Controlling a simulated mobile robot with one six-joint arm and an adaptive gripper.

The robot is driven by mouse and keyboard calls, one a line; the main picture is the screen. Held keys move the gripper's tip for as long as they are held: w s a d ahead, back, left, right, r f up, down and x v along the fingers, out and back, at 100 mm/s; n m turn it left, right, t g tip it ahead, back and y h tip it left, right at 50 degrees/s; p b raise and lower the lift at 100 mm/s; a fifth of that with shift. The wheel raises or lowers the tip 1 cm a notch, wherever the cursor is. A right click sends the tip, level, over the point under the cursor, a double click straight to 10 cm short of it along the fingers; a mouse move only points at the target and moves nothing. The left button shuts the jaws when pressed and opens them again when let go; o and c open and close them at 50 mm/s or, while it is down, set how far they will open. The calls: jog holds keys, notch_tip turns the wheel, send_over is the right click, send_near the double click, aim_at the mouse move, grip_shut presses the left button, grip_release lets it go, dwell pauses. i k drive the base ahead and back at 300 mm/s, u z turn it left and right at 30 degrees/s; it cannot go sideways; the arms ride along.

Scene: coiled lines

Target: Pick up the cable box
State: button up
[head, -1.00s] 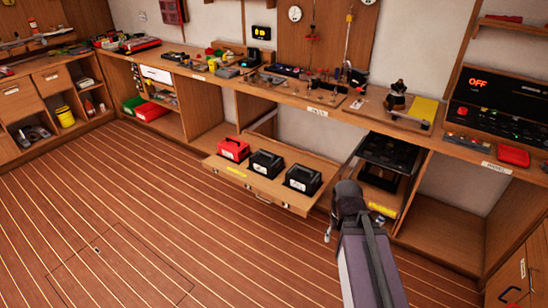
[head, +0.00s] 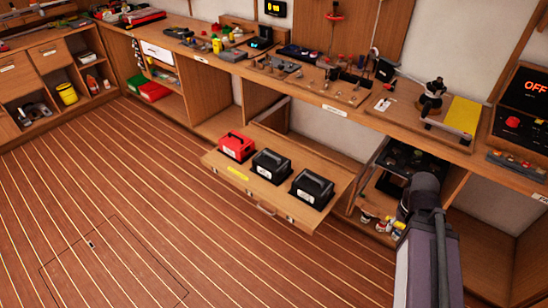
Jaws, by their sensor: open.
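Three carry-handled boxes stand in a row on an open, pulled-out wooden drawer (head: 222,170): a red box (head: 236,147) at left, a black box (head: 270,165) in the middle and another black box (head: 311,188) at right. I cannot read their labels, so I cannot tell which is the cable box.
A dark cooker-like unit (head: 410,158) sits in the bay behind my arm. Several small jars (head: 372,220) are beside my gripper. The workbench (head: 300,98) above holds tools and a moka pot (head: 432,98). The striped floor (head: 130,200) left of the drawer is clear.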

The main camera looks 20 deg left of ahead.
aim_at(271, 164)
jog(key=u, duration=0.2)
jog(key=i, duration=0.7)
jog(key=u, duration=0.8)
jog(key=i, duration=0.45)
jog(key=u, duration=0.2)
